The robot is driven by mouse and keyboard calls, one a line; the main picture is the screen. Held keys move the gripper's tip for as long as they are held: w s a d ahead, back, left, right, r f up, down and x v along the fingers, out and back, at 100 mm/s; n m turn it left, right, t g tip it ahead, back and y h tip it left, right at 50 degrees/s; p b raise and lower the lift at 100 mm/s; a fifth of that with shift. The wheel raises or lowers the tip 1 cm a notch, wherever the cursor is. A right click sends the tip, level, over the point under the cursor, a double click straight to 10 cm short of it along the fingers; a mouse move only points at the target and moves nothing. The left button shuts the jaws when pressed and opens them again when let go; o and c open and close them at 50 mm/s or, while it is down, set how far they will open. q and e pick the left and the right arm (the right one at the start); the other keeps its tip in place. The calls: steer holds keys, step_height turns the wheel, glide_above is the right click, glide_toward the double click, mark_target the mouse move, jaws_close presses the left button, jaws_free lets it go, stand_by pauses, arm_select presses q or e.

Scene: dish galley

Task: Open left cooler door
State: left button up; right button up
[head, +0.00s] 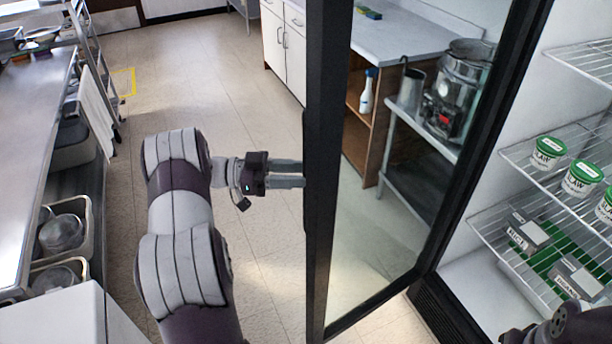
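The left cooler door (317,230) is a glass panel in a black frame. It stands swung open, well out from the cooler, and the cooler interior shows at the right. My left gripper (290,174) is at the outer, left edge of the door frame, about mid-height. Its two fingers point right and their tips reach the frame edge. The handle does not show clearly there, so I cannot tell whether the fingers hold it. At the bottom right a dark part of my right arm shows, but its gripper is not in view.
Wire shelves (497,240) in the cooler hold green-lidded tubs (582,178) and boxes (527,232). Through the glass stand a steel side table (417,118) and a white bottle (367,92). A steel counter (30,150) runs along the left. The floor between is clear.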

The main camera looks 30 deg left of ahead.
arm_select(q)
steer(key=b+v, duration=0.2)
steer(key=v, duration=0.7)
steer(key=shift+a, duration=0.1)
